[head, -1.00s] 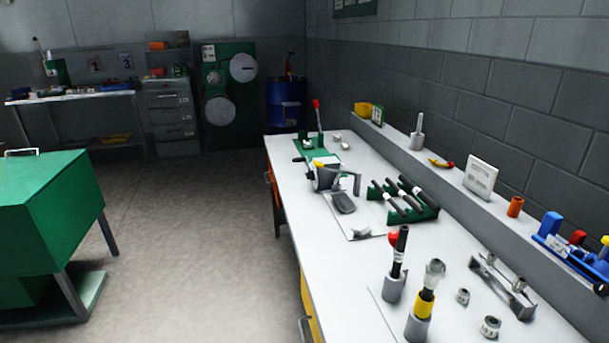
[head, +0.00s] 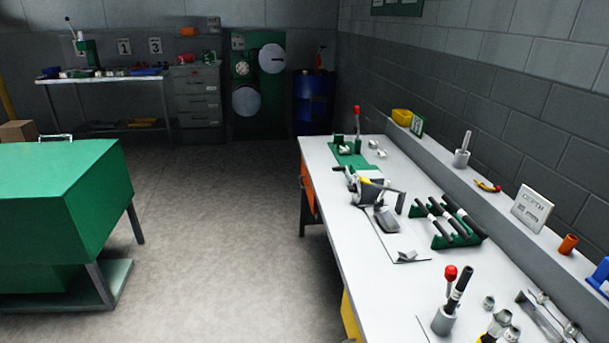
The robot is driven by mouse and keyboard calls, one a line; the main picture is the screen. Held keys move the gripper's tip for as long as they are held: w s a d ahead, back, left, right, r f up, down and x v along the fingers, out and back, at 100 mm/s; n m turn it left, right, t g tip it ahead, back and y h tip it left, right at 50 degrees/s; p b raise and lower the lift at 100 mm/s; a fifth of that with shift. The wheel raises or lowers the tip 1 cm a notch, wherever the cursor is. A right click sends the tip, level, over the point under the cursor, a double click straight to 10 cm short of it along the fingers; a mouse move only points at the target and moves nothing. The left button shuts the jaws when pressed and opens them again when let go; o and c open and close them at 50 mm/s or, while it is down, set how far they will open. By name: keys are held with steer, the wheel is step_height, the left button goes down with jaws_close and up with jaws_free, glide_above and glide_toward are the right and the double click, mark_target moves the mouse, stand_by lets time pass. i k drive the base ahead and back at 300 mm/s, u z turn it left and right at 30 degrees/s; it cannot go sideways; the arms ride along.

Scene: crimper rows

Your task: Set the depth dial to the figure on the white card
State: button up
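The white card (head: 532,208) leans upright on the grey ledge along the right wall. Its top line reads "DEPTH"; the figure below is too small to read surely. A grey bench machine with a yellow part (head: 368,184) stands midway along the white bench. I cannot make out a depth dial on it at this distance. My gripper is not in view.
The white bench (head: 340,155) runs along the right wall. It carries a green rack of black-handled tools (head: 447,222) and a grey holder with red and black handles (head: 443,321). A green cabinet (head: 62,200) stands left. The floor (head: 225,230) between is clear.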

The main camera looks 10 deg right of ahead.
mark_target(353, 188)
steer(key=u, duration=0.3)
steer(key=i, duration=1.3)
steer(key=z, duration=0.3)
steer(key=i, duration=1.55)
steer(key=z, duration=0.7)
